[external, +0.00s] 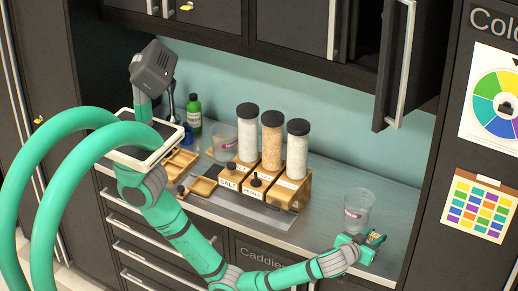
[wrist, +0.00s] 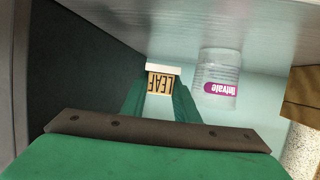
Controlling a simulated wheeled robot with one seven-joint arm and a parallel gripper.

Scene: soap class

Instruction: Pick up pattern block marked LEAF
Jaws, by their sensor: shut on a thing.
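The pattern block marked LEAF (wrist: 160,82) is a small wooden block with dark letters and a pale top edge, upside down in the wrist view. My gripper (wrist: 160,100) is shut on it, one green finger on each side. In the external view my gripper (external: 372,240) is at the right end of the counter, and the block (external: 376,238) shows small between its fingers. I cannot tell whether the block touches the counter.
A clear cup (external: 357,212) with a pink label stands close beside my gripper. Several tall jars (external: 272,138) in wooden stands fill the counter's middle. Wooden trays (external: 204,186) lie to the left. An open cabinet door (external: 394,70) hangs above right.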

